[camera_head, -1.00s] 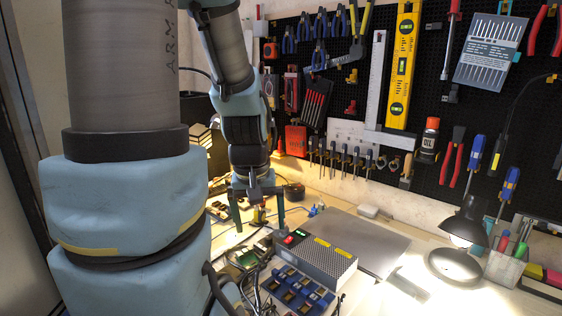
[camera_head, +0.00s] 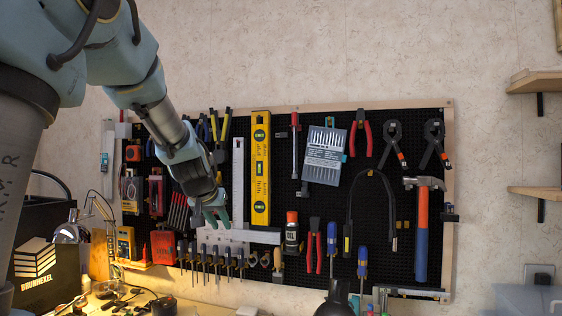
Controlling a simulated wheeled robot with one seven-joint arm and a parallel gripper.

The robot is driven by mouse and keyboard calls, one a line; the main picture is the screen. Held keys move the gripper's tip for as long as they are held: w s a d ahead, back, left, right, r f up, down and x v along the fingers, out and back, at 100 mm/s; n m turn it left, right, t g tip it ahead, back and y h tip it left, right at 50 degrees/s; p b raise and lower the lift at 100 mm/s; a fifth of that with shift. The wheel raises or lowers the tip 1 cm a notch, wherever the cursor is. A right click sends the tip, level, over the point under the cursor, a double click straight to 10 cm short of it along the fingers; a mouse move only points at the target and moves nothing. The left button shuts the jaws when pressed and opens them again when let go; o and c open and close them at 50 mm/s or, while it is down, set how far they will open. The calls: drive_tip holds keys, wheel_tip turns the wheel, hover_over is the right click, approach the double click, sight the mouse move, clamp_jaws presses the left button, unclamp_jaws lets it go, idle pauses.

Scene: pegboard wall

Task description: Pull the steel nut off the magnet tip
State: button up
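A black gooseneck tool (camera_head: 373,180) hangs in an arch on the pegboard, right of centre in the head view. My gripper (camera_head: 211,217) is in front of the board's left half, near the white steel square, well left of the gooseneck. Its fingers point down and look apart, with nothing visible between them.
The pegboard (camera_head: 325,255) carries a yellow level (camera_head: 260,180), a can (camera_head: 292,232), red pliers (camera_head: 314,245), blue screwdrivers (camera_head: 362,262) and a hammer (camera_head: 422,235). Wooden shelves (camera_head: 535,82) jut out at the right. The wall above the board is bare.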

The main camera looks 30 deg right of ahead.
drive_tip(key=d+r+m+t+h, duration=0.1)
drive_tip(key=d+r+m+h, duration=0.1)
drive_tip(key=d+r, duration=0.7)
drive_tip(key=m+h, duration=0.1)
drive_tip(key=h, duration=0.2)
approach(294, 175)
drive_tip(key=shift+t, duration=0.4)
drive_tip(key=p+x, duration=0.3)
drive_tip(key=x, duration=0.4)
drive_tip(key=shift+w+d+f, duration=0.1)
drive_tip(key=shift+d+f, duration=0.2)
drive_tip(key=shift+d, duration=0.05)
drive_tip(key=shift+y, duration=0.3)
clamp_jaws()
